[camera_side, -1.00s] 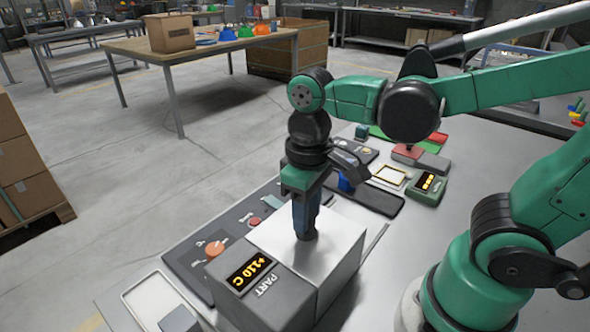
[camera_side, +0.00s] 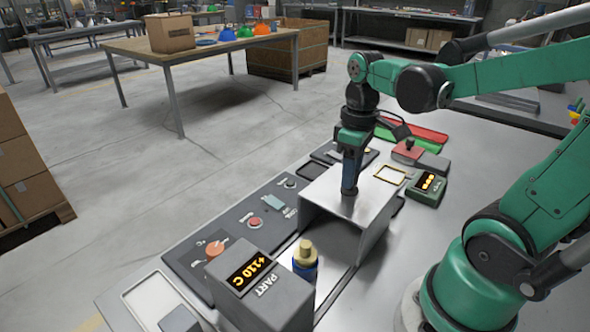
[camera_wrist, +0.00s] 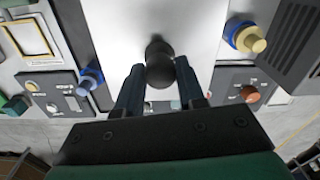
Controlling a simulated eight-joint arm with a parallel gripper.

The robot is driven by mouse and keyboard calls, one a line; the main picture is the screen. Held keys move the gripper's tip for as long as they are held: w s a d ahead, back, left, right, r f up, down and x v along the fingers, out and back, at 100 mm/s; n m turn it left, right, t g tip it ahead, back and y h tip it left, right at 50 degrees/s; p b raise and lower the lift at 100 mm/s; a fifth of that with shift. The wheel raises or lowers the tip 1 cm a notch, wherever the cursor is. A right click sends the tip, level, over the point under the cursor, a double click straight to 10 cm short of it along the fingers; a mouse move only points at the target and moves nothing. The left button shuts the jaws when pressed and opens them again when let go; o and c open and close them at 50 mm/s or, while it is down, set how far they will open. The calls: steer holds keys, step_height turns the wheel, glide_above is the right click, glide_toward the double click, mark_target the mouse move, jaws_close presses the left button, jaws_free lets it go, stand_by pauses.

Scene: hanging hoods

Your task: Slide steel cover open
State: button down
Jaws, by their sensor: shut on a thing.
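The steel cover (camera_side: 375,215) is a plain metal hood standing on the bench, away from the grey PART box (camera_side: 265,290). My gripper (camera_side: 349,190) points down at the cover's top and is shut on its dark round knob (camera_wrist: 159,65), seen between the two fingers in the wrist view. The cover's top also shows in the wrist view (camera_wrist: 115,25). A blue part with a brass-coloured top (camera_side: 305,255) stands uncovered between the PART box and the cover; it also shows at upper right in the wrist view (camera_wrist: 245,36). The PART display reads +110 C.
A control panel with an orange knob (camera_side: 214,249) and a red button (camera_side: 254,222) lies left of the cover. A yellow-framed square (camera_side: 390,174) and a green display box (camera_side: 427,188) lie beyond it. Another blue piece (camera_wrist: 91,78) is left of the cover in the wrist view.

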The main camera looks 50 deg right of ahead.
steer(key=shift+d, duration=0.3)
steer(key=c, duration=0.5)
jaws_free()
steer(key=shift+c, duration=0.2)
steer(key=shift+a, duration=0.1)
steer(key=shift+r, duration=0.15)
steer(key=shift+r, duration=2.7)
steer(key=w+a+f+m+t, duration=0.1)
steer(key=w+a+f+t, duration=0.2)
steer(key=a+t, duration=0.4)
steer(key=shift+w+a+f+m, duration=0.35)
steer(key=shift+a+f+m, duration=0.05)
steer(key=shift+a, duration=0.6)
